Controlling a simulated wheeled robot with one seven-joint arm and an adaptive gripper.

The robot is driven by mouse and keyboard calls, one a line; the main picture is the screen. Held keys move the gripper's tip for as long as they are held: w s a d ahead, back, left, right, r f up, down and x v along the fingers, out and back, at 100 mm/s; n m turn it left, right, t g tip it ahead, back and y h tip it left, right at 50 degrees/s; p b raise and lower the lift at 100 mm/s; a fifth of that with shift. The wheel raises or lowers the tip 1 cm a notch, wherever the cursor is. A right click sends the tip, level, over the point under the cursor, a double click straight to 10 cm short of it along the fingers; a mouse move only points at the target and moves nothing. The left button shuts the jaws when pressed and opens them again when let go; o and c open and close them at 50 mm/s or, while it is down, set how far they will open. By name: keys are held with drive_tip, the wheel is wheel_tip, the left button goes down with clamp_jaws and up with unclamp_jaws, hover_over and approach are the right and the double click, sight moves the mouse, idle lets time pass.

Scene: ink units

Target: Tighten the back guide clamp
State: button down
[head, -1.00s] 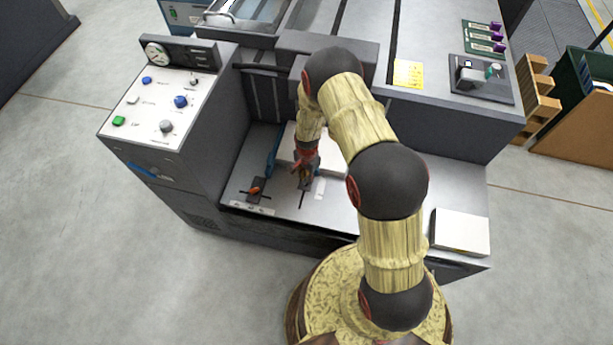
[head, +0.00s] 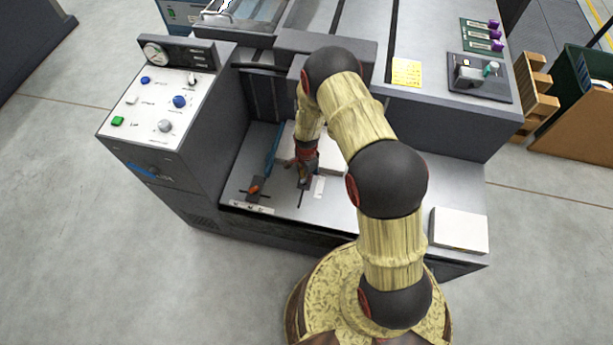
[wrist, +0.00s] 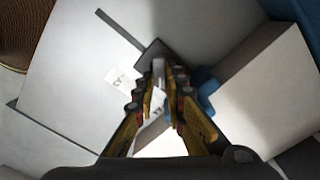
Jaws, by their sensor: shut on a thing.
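My gripper (head: 304,178) points down at a dark clamp block (wrist: 155,50) on the machine's grey bed, which I take as the back guide clamp. A blue guide plate (head: 272,150) stands to the left of my gripper.
A white paper stack (wrist: 265,92) stands close beside the fingers. The control panel housing (head: 160,105) rises on the left, and the machine's upper body (head: 330,45) overhangs behind. Another white block (head: 459,231) lies on the right ledge.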

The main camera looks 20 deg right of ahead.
drive_tip(key=c, duration=1.8)
unclamp_jaws()
drive_tip(key=shift+c, duration=0.2)
drive_tip(key=shift+r, duration=0.1)
wheel_tip(320, 180, up, 12)
